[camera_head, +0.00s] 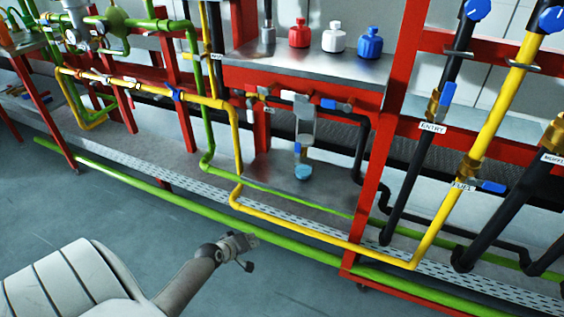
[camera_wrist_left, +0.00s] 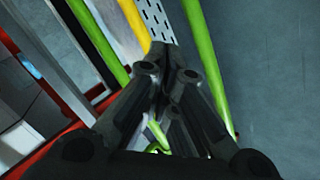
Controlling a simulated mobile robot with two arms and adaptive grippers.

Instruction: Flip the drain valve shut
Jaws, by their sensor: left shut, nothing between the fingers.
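No label that I can read says drain, so I cannot tell which valve is the drain valve. Blue-handled valves show on the pipes: a lever on the black ENTRY pipe (camera_head: 447,97), a lever on the yellow FUEL pipe (camera_head: 492,187), a blue handle under the shelf (camera_head: 328,104) and one on the left yellow pipe (camera_head: 176,94). My left gripper (camera_head: 241,250) is low in front of the rack, apart from every valve. In the left wrist view its fingers (camera_wrist_left: 168,72) are shut and empty, with green and yellow pipes beyond. My right gripper is not in view.
A red frame (camera_head: 393,110) carries the pipes. A metal shelf (camera_head: 310,70) holds a red, a white and a blue bottle. A long green pipe (camera_head: 200,210) runs low along the rack's front. The grey floor (camera_head: 80,210) in front is clear.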

